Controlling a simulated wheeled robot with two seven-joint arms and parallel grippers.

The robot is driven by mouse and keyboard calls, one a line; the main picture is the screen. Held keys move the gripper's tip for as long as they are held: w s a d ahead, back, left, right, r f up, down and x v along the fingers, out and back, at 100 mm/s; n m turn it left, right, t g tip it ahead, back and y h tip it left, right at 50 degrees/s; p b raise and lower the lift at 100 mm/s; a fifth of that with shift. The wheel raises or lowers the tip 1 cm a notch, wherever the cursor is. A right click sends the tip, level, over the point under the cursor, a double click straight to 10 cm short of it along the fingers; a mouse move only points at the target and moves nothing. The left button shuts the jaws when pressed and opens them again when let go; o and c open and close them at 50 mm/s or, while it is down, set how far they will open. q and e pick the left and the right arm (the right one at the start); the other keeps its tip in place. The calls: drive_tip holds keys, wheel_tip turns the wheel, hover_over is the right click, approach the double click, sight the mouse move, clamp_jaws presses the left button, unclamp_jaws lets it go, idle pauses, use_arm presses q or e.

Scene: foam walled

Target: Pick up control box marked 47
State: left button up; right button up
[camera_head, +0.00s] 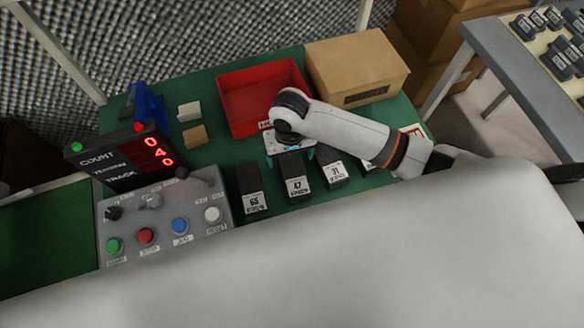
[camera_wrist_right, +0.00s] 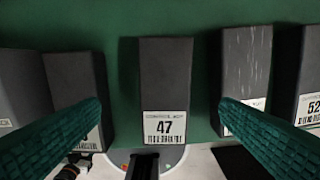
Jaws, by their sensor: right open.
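The control box marked 47 (camera_head: 294,172) is a dark block with a white label. It lies on the green table in a row of similar boxes. In the right wrist view box 47 (camera_wrist_right: 165,80) sits in the middle, its label towards the bottom edge. My left gripper is not in view.
Neighbouring boxes stand close: one left of 47 (camera_head: 250,186) and one marked 31 (camera_head: 334,170) right. A red bin (camera_head: 262,92) and a cardboard box (camera_head: 356,66) stand behind. A button panel (camera_head: 165,225) and a counter display (camera_head: 122,160) are at left.

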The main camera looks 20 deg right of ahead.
sight(293, 170)
drive_tip(key=f, duration=0.2)
drive_tip(key=shift+s+f, duration=0.2)
drive_tip(key=shift+f, duration=0.5)
drive_tip(key=f, duration=0.5)
drive_tip(key=shift+d+b, duration=0.3)
drive_tip(key=shift+d, duration=0.05)
drive_tip(key=shift+f, duration=0.2)
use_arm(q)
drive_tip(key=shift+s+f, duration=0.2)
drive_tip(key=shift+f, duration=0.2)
use_arm(e)
drive_tip(key=shift+c, duration=0.5)
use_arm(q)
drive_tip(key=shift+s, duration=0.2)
use_arm(e)
drive_tip(key=c, duration=1.2)
